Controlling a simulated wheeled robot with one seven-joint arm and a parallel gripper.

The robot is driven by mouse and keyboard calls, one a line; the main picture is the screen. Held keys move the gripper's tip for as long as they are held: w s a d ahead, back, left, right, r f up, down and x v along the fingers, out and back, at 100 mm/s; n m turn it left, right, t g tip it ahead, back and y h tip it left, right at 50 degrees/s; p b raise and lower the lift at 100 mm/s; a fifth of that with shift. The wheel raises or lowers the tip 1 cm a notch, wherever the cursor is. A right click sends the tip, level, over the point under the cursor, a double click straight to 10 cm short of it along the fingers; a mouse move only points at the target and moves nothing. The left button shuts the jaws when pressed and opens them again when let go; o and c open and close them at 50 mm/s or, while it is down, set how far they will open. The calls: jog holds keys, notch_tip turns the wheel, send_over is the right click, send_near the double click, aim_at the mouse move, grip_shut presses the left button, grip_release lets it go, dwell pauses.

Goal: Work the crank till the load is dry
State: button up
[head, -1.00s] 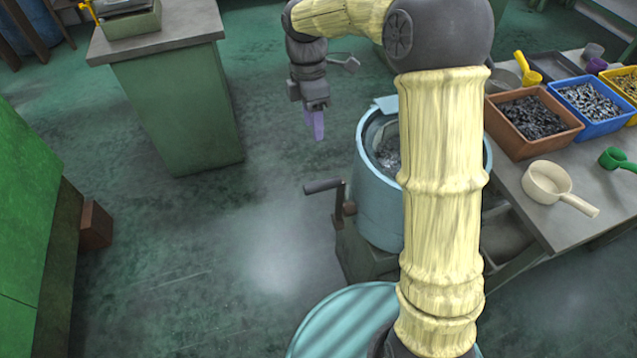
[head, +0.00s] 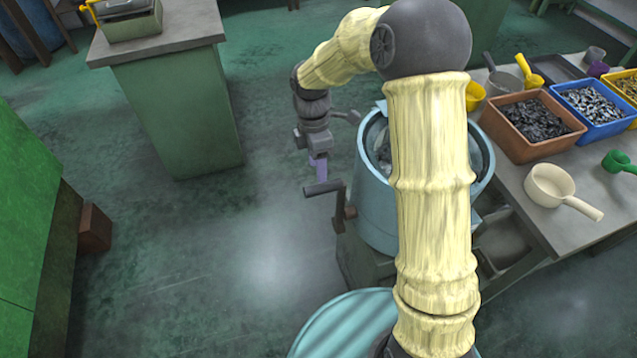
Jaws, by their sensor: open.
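The crank (head: 325,189) sticks out from the left side of the blue spinning tub, its dark handle pointing left. The tub (head: 376,205) stands on a dark base, and my arm covers much of it. Grey metal pieces, the load (head: 384,152), show inside past its left rim; whether they are wet I cannot tell. My gripper (head: 320,174) points down with purple fingers just above the crank handle, apart from it as far as I can see. It is open and empty; the small gap between the fingers is hard to make out.
A table at right holds a brown bin (head: 532,125), a blue bin (head: 592,106), a cream scoop (head: 552,186) and several other scoops. A green cabinet (head: 178,115) stands at back left. A round blue-green lid or drum top (head: 335,325) is in front.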

aim_at(319, 185)
jog(key=f, duration=0.3)
jog(key=s+f, duration=0.1)
jog(key=f, duration=0.2)
jog(key=shift+s+d+f, duration=0.1)
jog(key=shift+s+d, duration=0.05)
grip_shut()
